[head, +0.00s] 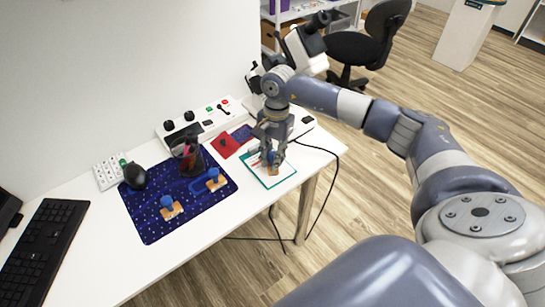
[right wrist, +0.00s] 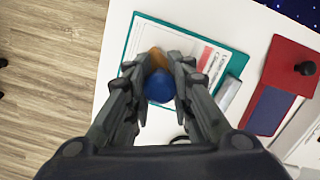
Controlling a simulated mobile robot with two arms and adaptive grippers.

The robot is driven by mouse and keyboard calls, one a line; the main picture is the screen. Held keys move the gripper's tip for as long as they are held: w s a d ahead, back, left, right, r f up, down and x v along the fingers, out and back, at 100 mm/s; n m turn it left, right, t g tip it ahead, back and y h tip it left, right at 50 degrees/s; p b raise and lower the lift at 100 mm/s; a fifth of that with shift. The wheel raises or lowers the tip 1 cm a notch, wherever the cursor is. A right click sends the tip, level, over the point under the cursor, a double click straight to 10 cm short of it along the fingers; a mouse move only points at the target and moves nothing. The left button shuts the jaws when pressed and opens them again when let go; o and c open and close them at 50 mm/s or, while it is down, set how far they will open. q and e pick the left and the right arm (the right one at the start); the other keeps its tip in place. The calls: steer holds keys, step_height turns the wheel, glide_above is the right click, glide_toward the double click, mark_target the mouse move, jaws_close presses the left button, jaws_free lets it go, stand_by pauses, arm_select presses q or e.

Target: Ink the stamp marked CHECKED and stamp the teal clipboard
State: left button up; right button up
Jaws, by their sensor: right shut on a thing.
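My right gripper (head: 272,152) is shut on a stamp with a blue knob and wooden base (head: 273,169), which also shows between the fingers in the right wrist view (right wrist: 160,86). The stamp is over the teal clipboard (head: 285,178) and its white paper; whether it touches the paper I cannot tell. The clipboard's teal edge also shows in the right wrist view (right wrist: 134,42). Two similar stamps stand on the dark blue mat, one in front (head: 171,207), one behind (head: 215,180). No stamp's marking is readable. An open red ink pad (head: 225,145) lies beside the clipboard. My left gripper is out of view.
A pen cup (head: 187,157) stands on the patterned mat (head: 150,230). A black mouse (head: 135,175), keypad (head: 108,171), keyboard (head: 42,245) and a control panel (head: 200,118) are on the white table. The table's right edge and a hanging cable are close to the clipboard.

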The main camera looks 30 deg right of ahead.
steer(key=shift+s+f, duration=0.1)
steer(key=shift+f, duration=0.05)
steer(key=shift+r+p, duration=0.55)
steer(key=shift+r, duration=0.3)
steer(key=shift+r+p, duration=1.35)
steer(key=shift+r, duration=1.4)
